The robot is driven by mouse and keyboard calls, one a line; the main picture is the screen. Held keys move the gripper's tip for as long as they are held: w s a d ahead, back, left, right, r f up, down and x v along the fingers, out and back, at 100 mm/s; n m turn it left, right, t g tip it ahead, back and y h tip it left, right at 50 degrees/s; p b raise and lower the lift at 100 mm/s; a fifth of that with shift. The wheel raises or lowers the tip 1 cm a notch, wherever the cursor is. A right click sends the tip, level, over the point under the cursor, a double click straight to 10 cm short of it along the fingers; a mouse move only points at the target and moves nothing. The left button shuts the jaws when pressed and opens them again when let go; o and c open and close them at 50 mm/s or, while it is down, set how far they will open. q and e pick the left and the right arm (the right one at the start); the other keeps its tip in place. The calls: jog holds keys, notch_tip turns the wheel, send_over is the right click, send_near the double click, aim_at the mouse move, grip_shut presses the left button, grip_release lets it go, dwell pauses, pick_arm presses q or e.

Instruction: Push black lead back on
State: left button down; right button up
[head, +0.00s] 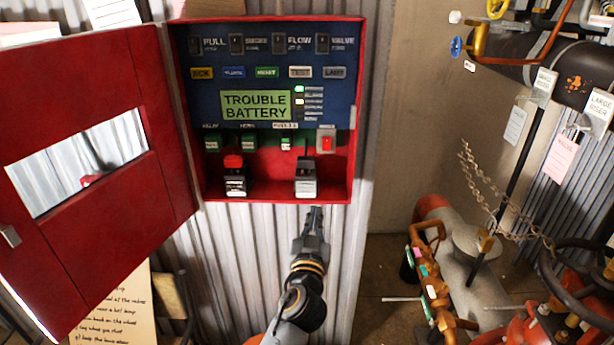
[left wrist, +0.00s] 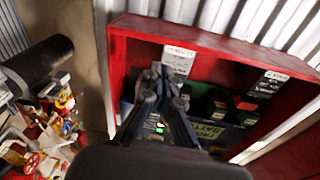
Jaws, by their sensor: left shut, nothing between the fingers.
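An open red alarm panel box (head: 355,60) hangs on the corrugated wall. On its lower shelf stand two small batteries: the left one (head: 235,184) has a red cap (head: 233,161), the right one (head: 306,180) has a grey top. My left gripper (head: 314,210) is shut and empty, pointing up just below the right battery at the box's bottom edge. In the left wrist view its fingertips (left wrist: 165,72) lie close to a white-labelled battery (left wrist: 180,58); contact cannot be told. The other battery (left wrist: 268,84) is farther right.
The box's red door (head: 90,200) swings out wide at the left. A blue board with a "TROUBLE BATTERY" display (head: 256,105) fills the upper box. Pipes, chains (head: 480,185) and valve wheels crowd the right.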

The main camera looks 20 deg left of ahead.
pick_arm(q)
notch_tip(320, 180, up, 11)
jog(key=s+a+n+t+y, duration=0.1)
jog(key=s+n+t+y, duration=0.1)
jog(key=y, duration=0.1)
notch_tip(320, 180, up, 4)
jog(key=p, duration=0.3)
send_over(307, 167)
jog(key=s, duration=0.1)
jog(key=shift+s+d+f+b, duration=0.1)
jog(key=shift+s+f+b, duration=0.05)
jog(key=shift+f, duration=1.1)
jog(key=shift+s+d+f+b, duration=0.1)
jog(key=shift+s+f+b, duration=0.05)
jog(key=shift+f, duration=1.05)
jog(key=shift+f, duration=0.1)
notch_tip(307, 167, down, 3)
jog(key=b, duration=0.5)
jog(key=shift+s, duration=0.1)
jog(key=shift+h, duration=0.3)
